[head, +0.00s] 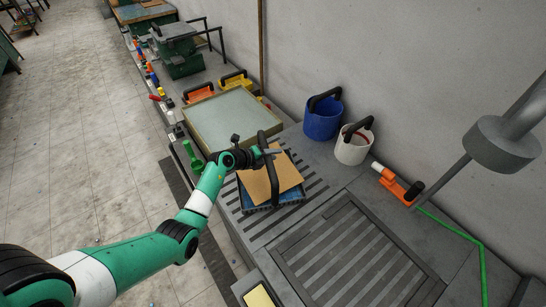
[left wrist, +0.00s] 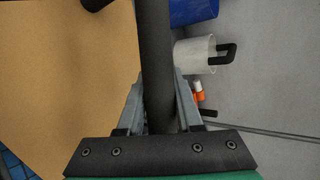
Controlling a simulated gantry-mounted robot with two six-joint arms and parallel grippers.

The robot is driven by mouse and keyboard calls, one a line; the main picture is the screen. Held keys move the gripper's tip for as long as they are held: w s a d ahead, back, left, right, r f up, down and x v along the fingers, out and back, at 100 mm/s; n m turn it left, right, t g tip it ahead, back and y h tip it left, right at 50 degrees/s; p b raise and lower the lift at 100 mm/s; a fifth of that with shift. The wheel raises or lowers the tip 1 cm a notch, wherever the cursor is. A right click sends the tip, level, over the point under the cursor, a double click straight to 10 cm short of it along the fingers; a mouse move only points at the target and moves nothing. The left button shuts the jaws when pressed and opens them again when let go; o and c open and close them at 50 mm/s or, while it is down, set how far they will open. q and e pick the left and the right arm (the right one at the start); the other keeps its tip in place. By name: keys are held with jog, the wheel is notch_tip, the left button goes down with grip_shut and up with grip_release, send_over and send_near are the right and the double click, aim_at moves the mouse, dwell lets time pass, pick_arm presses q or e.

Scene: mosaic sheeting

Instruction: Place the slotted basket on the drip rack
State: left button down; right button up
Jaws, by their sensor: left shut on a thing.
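The slotted basket (head: 287,200) is dark blue with a tall black handle (head: 274,184) and has a tan sheet (head: 255,184) lying in it. It is at or just above the slotted grey drip rack (head: 312,183); I cannot tell whether it touches. My left gripper (head: 264,152) is shut on the handle near its top. In the left wrist view the handle (left wrist: 156,50) runs between the fingers, with the tan sheet to its left and a corner of the blue basket (left wrist: 14,166) at lower left. My right gripper is not in view.
A framed slatted grate (head: 355,260) lies to the right, clear. A blue bucket (head: 322,119) and a white bucket (head: 353,147) stand by the wall. An orange tool (head: 396,185) with a green hose lies right of them. A pale-topped box (head: 229,118) stands behind the basket.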

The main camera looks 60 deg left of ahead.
pick_arm(q)
jog(key=shift+w+r, duration=0.1)
jog(key=shift+r, duration=0.05)
jog(key=c, duration=1)
grip_release()
jog(key=shift+f, duration=0.2)
jog(key=o, duration=0.4)
jog(key=p+v, duration=0.4)
jog(key=v, duration=0.8)
jog(key=shift+r+p, duration=0.15)
jog(key=shift+p, duration=0.25)
